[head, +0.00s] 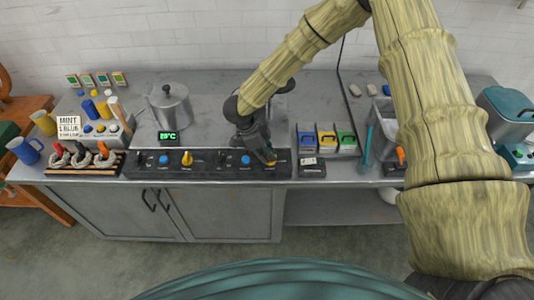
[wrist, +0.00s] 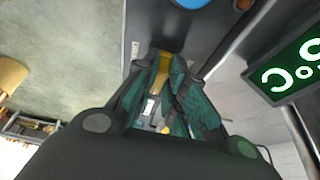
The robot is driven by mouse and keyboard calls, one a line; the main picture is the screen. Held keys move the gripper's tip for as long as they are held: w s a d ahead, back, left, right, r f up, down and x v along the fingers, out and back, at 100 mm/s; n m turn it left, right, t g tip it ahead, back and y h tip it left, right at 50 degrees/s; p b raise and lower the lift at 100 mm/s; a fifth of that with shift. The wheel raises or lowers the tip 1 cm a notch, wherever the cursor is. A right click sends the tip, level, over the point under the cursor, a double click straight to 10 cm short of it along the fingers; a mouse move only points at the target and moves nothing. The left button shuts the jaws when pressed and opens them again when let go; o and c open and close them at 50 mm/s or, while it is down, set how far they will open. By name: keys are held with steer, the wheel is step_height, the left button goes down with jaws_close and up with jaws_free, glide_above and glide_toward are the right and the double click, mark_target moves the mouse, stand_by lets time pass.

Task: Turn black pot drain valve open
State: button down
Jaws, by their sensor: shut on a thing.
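My gripper (head: 264,154) is at the right part of the black control panel along the counter's front edge. In the wrist view its teal-padded fingers (wrist: 168,100) are closed around a yellow handle (wrist: 164,68). In the head view only a little of this yellow handle (head: 271,162) shows below the fingers. It appears to be the drain valve handle at the right-hand pot station. My gripper and arm cover most of that station, and a dark rounded part (head: 287,87) shows behind them. I cannot tell how far the handle is turned.
A steel pot (head: 170,108) stands left, with a green display (head: 167,136) before it. The panel (head: 205,170) also carries blue knobs (head: 246,160) and another yellow handle (head: 187,159). Small coloured bins (head: 326,138) stand right of my gripper.

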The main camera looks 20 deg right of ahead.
stand_by(0.3)
steer(key=c, duration=1.5)
jaws_free()
steer(key=v, duration=1.2)
